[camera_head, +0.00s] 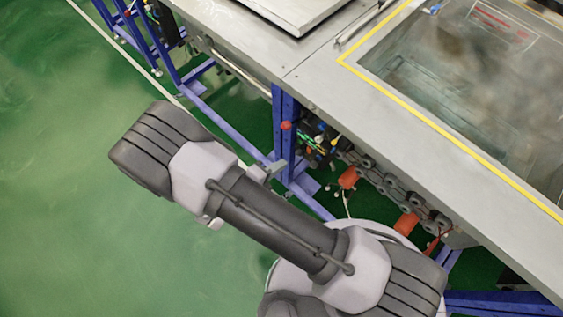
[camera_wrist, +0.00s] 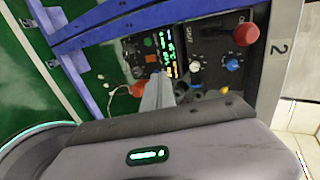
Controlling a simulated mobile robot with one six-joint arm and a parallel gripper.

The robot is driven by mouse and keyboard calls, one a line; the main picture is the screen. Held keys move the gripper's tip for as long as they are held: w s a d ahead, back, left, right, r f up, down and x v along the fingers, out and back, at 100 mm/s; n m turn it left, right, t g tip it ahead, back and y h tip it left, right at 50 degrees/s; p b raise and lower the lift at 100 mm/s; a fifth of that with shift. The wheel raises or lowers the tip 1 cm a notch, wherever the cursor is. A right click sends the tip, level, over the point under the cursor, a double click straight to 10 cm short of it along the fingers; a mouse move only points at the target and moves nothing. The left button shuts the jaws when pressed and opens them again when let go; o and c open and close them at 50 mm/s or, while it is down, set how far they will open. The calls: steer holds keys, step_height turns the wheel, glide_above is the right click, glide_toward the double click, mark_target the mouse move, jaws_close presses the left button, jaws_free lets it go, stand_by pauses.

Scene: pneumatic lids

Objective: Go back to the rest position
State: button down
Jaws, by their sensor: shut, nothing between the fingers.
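My gripper (camera_wrist: 160,78) shows in the wrist view as narrow grey fingers, closed together with nothing between them. Behind the fingers is my dark wrist body with a green light. The fingers point toward a control panel (camera_wrist: 205,62) with lit displays and knobs; I cannot tell the gap between them. In the head view, my arm lies across the lower middle, beside the metal bench, and its links hide much of the gripper end there.
A metal bench (camera_head: 310,75) with a yellow-edged glass window (camera_head: 480,80) fills the upper right. Its blue frame (camera_head: 285,130), cables and orange parts (camera_head: 348,178) are close to my arm. A red knob (camera_wrist: 245,34) sticks out of the panel. Green floor (camera_head: 70,190) is clear at left.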

steer(key=d+r+m+g+y, duration=0.1)
steer(key=d+r+m+g, duration=0.4)
steer(key=r+m, duration=0.6)
steer(key=d+r+m+g, duration=0.4)
steer(key=d+r+m, duration=0.4)
steer(key=m, duration=0.5)
steer(key=s+r+m+t+y, duration=0.2)
steer(key=s+r+m+y, duration=0.2)
steer(key=r+m, duration=0.5)
steer(key=s+d+r+m+t+y, duration=0.1)
steer(key=s+r+m+t+y, duration=0.2)
steer(key=r+m, duration=0.6)
steer(key=s+m+y, duration=0.2)
steer(key=m, duration=0.6)
steer(key=shift+m, duration=0.3)
